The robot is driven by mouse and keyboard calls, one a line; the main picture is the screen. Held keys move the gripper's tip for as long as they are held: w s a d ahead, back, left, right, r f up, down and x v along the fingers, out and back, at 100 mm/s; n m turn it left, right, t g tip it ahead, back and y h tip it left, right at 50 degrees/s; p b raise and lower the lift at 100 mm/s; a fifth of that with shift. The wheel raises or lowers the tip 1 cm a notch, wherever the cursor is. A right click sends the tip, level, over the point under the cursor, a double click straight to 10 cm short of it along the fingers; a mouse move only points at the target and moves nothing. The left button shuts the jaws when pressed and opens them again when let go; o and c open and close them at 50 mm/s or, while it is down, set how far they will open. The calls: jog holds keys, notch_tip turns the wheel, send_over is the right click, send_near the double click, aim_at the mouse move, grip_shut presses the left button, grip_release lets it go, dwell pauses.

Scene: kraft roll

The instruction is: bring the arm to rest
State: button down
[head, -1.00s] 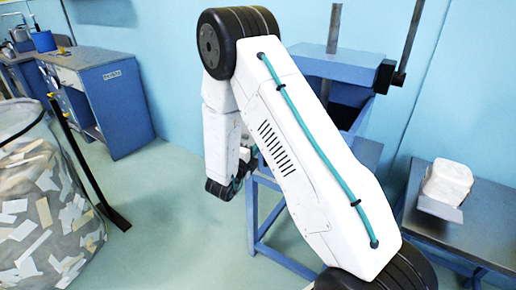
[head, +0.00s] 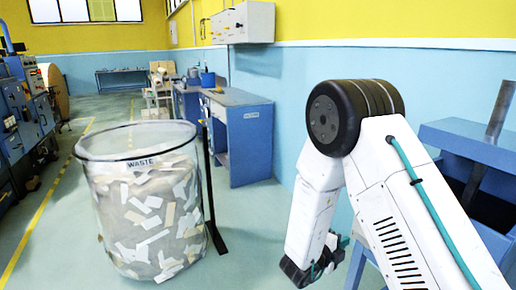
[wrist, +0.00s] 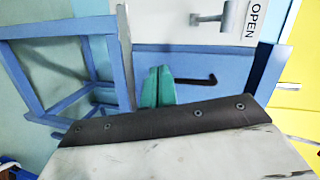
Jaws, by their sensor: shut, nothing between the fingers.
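My gripper (wrist: 157,87) shows its teal fingers together at the centre of the wrist view, with nothing held between them. In the head view my arm is folded down at the right, and the gripper end (head: 335,255) hangs low beside the blue bench, partly hidden by my own arm. No part of it visibly touches anything.
A clear waste bin (head: 150,210) full of paper scraps stands left of my arm, with a dark post (head: 209,190) beside it. Blue cabinets (head: 248,140) line the wall. A blue frame (wrist: 70,70) and an OPEN sign (wrist: 257,20) show in the wrist view.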

jog(key=a+f+n+g+y, duration=0.1)
jog(key=a+f+n+y, duration=0.5)
jog(key=a+n+y, duration=0.2)
jog(key=s+a+r+n+g+y, duration=0.4)
jog(key=s+a+r+n+y, duration=0.3)
jog(key=a+r+n, duration=0.15)
jog(key=s+d+r+n+g+h, duration=0.1)
jog(key=s+d+r+n, duration=0.4)
jog(key=s+r, duration=0.7)
jog(key=s+d+r+n+g+h, duration=0.1)
jog(key=s+d+r+n, duration=0.4)
jog(key=s+r, duration=0.6)
jog(key=s+d, duration=0.2)
jog(key=s, duration=0.1)
jog(key=shift+s+d+r+n, duration=0.25)
jog(key=shift+d+r+n, duration=0.1)
jog(key=shift+d, duration=0.05)
